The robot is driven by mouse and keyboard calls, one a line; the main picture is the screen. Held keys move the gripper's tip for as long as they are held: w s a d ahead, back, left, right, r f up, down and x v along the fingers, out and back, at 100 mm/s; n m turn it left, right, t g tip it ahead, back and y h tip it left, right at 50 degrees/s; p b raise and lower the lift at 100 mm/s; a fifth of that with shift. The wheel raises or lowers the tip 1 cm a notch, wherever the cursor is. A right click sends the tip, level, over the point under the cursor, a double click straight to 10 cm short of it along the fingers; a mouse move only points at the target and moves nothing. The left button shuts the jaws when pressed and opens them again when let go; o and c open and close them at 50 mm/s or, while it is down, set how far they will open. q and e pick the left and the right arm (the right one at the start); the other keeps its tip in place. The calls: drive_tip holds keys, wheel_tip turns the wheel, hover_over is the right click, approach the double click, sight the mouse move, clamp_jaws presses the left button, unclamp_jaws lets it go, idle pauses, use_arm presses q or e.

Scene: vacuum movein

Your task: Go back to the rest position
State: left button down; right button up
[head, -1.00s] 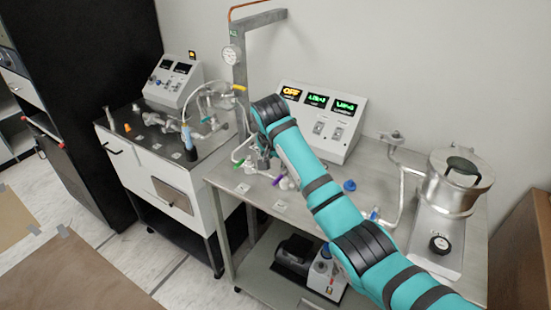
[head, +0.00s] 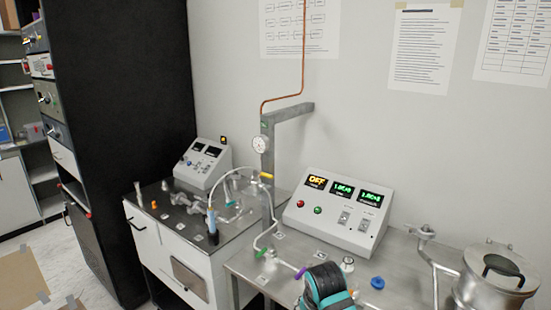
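Only a teal and black section of my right arm shows in the head view, at the bottom edge just right of the middle, in front of the steel table (head: 405,262). Its gripper is not visible, so I cannot see its fingers or whether it holds anything. My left gripper is out of view. The control box (head: 338,214) stands at the back of the table with a lit orange OFF display and two green displays. Glass tubing with green and purple fittings (head: 300,272) lies close beside my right arm.
A metal vessel with a black-handled lid (head: 492,270) stands at the right. A blue cap (head: 378,283) sits right of my arm. A grey post with a gauge (head: 259,144) rises behind the table. A second bench (head: 170,240) and black cabinet (head: 110,130) are left.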

drive_tip(key=s+d+f+n, duration=0.2)
drive_tip(key=s+d+f, duration=0.15)
drive_tip(key=s, duration=0.55)
drive_tip(key=s+d+f+n, duration=0.1)
drive_tip(key=s+d+f, duration=0.3)
drive_tip(key=s, duration=0.5)
drive_tip(key=s+d+r+n, duration=0.1)
drive_tip(key=s+d+n, duration=0.1)
drive_tip(key=s, duration=0.6)
drive_tip(key=s+d+r+n, duration=0.1)
drive_tip(key=s+d+n, duration=0.1)
drive_tip(key=s, duration=0.6)
wheel_tip(320, 180, down, 29)
drive_tip(key=s+g+b, duration=0.1)
drive_tip(key=g+b, duration=0.1)
drive_tip(key=s+d+f+g+b, duration=0.1)
drive_tip(key=s+d+f, duration=0.1)
drive_tip(key=s+f, duration=1.4)
drive_tip(key=shift+s+d+f+n, duration=0.2)
drive_tip(key=shift+s+d+n, duration=0.1)
drive_tip(key=shift+d, duration=0.05)
